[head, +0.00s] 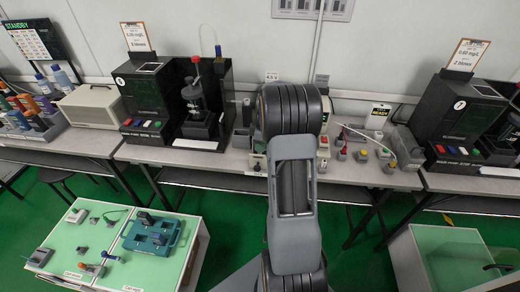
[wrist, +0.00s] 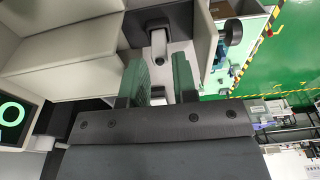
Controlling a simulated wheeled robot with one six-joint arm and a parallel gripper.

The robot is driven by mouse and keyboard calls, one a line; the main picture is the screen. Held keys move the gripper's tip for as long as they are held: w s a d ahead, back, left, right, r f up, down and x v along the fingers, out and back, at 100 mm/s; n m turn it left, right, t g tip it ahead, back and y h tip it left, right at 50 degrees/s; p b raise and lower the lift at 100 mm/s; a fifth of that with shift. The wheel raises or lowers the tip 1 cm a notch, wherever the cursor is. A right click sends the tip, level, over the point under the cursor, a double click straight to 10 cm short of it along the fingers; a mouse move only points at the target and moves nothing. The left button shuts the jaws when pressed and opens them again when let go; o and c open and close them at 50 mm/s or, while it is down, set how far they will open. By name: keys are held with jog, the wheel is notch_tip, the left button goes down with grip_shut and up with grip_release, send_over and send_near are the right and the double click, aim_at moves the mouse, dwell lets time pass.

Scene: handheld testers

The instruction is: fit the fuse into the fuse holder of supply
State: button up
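My gripper (wrist: 158,82) shows in the wrist view with two dark greenish fingers set apart and a gap between them. A pale grey upright part (wrist: 158,45) with a rounded end stands just beyond the gap, in a dark recess of a light housing. I cannot tell whether it belongs to the fuse holder. A small grey piece shows low between the fingers; I cannot tell whether it is gripped. I cannot make out the fuse. In the head view my arm hides the gripper and most of the supply, near a "4.5 V" label (head: 271,76).
A light casing (wrist: 70,55) and a panel with a green lit ring (wrist: 12,118) crowd the wrist view's left. Small parts stand right of my arm. A green-topped table (head: 85,240) stands front left.

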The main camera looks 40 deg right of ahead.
notch_tip(320, 180, up, 8)
jog(key=s+a+r+m, duration=0.2)
jog(key=s+a+r, duration=0.1)
jog(key=a, duration=0.4)
jog(key=s+a+r+m, duration=0.2)
jog(key=s+a+r, duration=0.1)
jog(key=a, duration=0.4)
jog(key=s+a+f+m+t+h, duration=0.1)
jog(key=s+a+f+m+t, duration=0.1)
jog(key=s+a+m, duration=0.3)
jog(key=shift+s+a+f, duration=0.15)
jog(key=shift+s+a, duration=2.15)
jog(key=shift+s, duration=0.9)
